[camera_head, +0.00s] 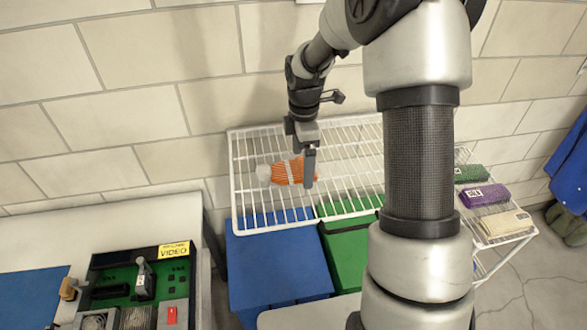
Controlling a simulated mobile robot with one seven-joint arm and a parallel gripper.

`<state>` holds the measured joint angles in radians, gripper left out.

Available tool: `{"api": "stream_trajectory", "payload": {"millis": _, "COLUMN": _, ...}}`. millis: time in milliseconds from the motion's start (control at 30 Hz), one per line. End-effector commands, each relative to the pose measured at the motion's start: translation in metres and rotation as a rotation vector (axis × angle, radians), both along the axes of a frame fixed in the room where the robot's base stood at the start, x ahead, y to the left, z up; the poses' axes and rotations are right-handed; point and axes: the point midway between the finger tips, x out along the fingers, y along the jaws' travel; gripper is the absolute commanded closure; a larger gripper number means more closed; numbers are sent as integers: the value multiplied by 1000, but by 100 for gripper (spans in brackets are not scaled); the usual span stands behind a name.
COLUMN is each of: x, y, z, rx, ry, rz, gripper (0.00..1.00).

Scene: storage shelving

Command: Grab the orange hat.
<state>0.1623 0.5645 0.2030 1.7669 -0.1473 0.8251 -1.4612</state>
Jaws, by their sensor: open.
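The orange hat (283,173), with a white pale end at its left and a light stripe, lies on its side on the white wire shelf (240,203). My gripper (306,168) points down over the right end of the hat. It is open, and one finger shows clearly in front of the hat's right part. The other finger is hard to make out. I cannot tell whether the fingers touch the hat.
Blue (270,270) and green (345,250) bins stand below the shelf. A small rack (510,238) with green, purple and cream items is at right. A table with a circuit board device (140,285) is at lower left. The brick wall is close behind.

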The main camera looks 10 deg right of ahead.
Motion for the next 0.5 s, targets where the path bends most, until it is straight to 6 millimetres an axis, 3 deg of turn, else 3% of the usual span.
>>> {"api": "stream_trajectory", "payload": {"millis": 333, "x": 0, "y": 0, "z": -9, "rx": 0, "ry": 0, "rz": 0, "gripper": 8}}
{"api": "stream_trajectory", "payload": {"millis": 500, "x": 0, "y": 0, "z": -9, "rx": 0, "ry": 0, "rz": 0, "gripper": 37}}
